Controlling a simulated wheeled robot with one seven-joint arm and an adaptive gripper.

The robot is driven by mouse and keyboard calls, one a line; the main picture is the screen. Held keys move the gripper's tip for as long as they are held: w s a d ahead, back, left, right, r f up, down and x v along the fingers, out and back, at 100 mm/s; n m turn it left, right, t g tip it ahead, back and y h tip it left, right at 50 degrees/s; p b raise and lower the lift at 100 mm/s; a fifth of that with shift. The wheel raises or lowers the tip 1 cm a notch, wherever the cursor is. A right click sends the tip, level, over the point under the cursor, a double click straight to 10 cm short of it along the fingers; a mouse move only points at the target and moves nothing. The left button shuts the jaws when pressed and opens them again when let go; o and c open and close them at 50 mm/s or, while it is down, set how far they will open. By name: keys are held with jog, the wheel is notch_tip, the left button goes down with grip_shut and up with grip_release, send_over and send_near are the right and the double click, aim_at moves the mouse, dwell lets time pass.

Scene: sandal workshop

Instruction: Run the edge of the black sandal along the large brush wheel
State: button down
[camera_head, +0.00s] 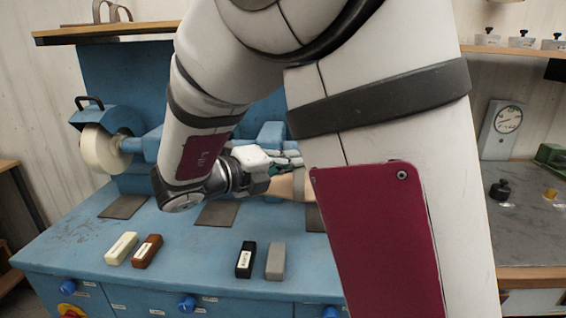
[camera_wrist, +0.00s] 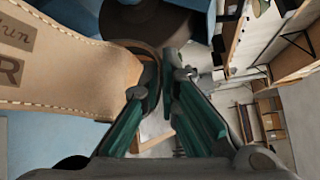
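The black sandal shows in the wrist view as a tan, stitched footbed (camera_wrist: 75,70) with dark lettering and a dark rim at its rounded end. My gripper (camera_wrist: 160,75) has its green fingers close together at that end, seemingly pinching it; the exact contact is partly hidden. In the head view my gripper (camera_head: 285,158) is mostly behind my arm, with a tan part of the sandal (camera_head: 284,186) beside it. A large dark brown round shape (camera_wrist: 150,22) lies beyond the fingertips, probably the large brush wheel; whether it touches the sandal cannot be told.
A cream wheel (camera_head: 101,150) sits at the left of the blue machine bench (camera_head: 70,235). Cream, brown, black (camera_head: 246,260) and grey blocks lie along the bench front. A dial gauge (camera_head: 507,120) stands at right. My arm hides the bench's right middle.

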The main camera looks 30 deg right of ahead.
jog(key=shift+s+d, duration=0.2)
jog(key=shift+d, duration=0.1)
jog(key=shift+s+d, duration=0.2)
jog(key=shift+d, duration=0.15)
jog(key=shift+s+d, duration=0.2)
jog(key=shift+d, duration=0.15)
jog(key=shift+s+d+f, duration=0.2)
jog(key=shift+s+d, duration=0.4)
jog(key=shift+d, duration=0.1)
dwell(0.5)
jog(key=shift+s+d, duration=0.2)
jog(key=shift+d, duration=0.3)
dwell(1.2)
jog(key=shift+s+d, duration=0.15)
jog(key=shift+d, duration=0.1)
jog(key=shift+s+d, duration=0.1)
jog(key=shift+d, duration=0.05)
dwell(0.4)
jog(key=shift+s+d, duration=0.2)
jog(key=shift+d, duration=0.05)
jog(key=shift+s+d, duration=0.4)
jog(key=shift+d, duration=0.4)
dwell(0.9)
